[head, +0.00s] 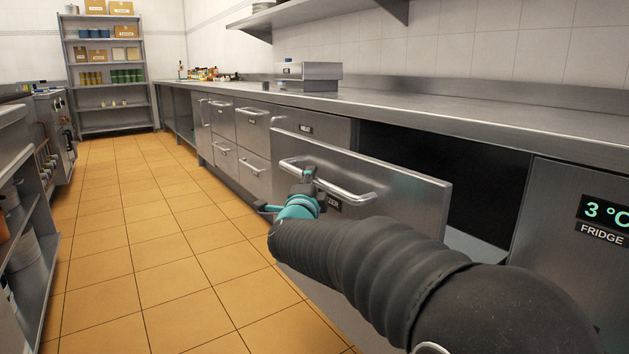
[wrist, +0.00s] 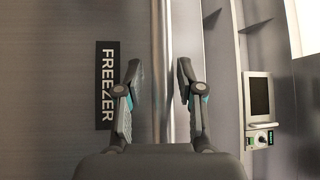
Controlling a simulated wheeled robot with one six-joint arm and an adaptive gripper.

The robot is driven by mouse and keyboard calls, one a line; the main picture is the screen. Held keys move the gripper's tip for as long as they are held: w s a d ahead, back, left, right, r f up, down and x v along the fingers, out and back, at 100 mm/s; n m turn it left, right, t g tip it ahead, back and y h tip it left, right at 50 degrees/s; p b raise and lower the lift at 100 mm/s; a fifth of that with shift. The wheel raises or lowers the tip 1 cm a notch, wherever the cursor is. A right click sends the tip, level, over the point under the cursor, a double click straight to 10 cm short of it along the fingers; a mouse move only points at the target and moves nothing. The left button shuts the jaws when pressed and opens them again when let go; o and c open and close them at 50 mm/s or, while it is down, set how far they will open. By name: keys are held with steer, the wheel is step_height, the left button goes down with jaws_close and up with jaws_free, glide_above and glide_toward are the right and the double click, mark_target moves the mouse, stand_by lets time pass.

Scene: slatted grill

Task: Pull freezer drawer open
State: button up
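The freezer drawer has a steel front (head: 400,192) that stands well out from the counter, with a dark opening behind it. Its horizontal bar handle (head: 345,190) is on the outer face, above a label that is partly hidden by my gripper. My gripper (head: 307,182) is at the handle's left part in the head view. In the wrist view, the handle (wrist: 162,30) runs between the two fingers of my gripper (wrist: 159,68), with a gap on each side. The fingers are apart and do not appear clamped on the bar. The FREEZER label (wrist: 106,85) shows beside them.
A fridge door (head: 570,240) with a 3 °C display is at the right. More closed drawers (head: 252,125) line the counter beyond. The tiled floor (head: 130,260) is clear at the left, bounded by a shelf unit (head: 35,240).

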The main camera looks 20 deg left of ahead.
steer(key=shift+w+d+r, duration=0.1)
steer(key=shift+w+d, duration=0.1)
steer(key=shift+d, duration=0.25)
steer(key=v, duration=1.2)
